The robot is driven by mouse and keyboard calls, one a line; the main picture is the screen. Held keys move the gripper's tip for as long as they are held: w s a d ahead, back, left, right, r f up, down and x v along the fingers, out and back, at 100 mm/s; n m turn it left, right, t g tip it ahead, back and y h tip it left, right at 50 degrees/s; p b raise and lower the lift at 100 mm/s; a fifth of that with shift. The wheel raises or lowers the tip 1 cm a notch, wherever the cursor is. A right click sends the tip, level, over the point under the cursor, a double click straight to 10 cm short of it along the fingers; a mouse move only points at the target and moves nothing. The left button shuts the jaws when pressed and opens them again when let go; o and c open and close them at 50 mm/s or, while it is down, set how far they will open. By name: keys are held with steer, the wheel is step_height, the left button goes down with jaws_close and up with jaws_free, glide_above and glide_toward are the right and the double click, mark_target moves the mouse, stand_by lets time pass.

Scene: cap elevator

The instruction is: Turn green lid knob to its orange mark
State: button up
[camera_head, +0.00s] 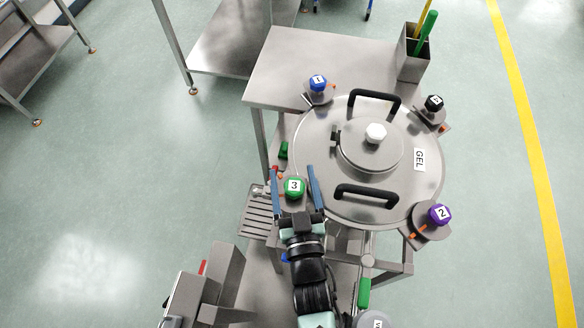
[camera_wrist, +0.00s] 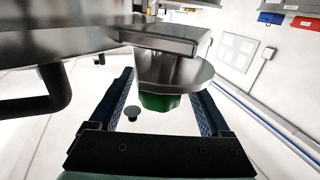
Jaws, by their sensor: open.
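The green knob (camera_head: 294,187) carries a white label "3" and sits at the lower-left rim of the round steel lid (camera_head: 315,150). My gripper (camera_head: 312,172) is open, with its two blue fingers on either side of the knob. In the wrist view the green knob (camera_wrist: 165,101) lies under a grey disc (camera_wrist: 172,70), between my open fingers (camera_wrist: 165,90), with gaps at both sides. A bit of orange (camera_head: 279,176) shows at the upper left of the knob, partly hidden by the left finger.
Other lid knobs are blue (camera_head: 318,83), black (camera_head: 433,103) and purple (camera_head: 439,214). Two black handles (camera_head: 374,104) (camera_head: 365,196) rise from the lid. A steel table (camera_head: 310,65) with a holder (camera_head: 411,60) stands behind.

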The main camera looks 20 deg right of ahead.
steer(key=shift+x, duration=0.75)
steer(key=shift+c, duration=0.2)
jaws_close()
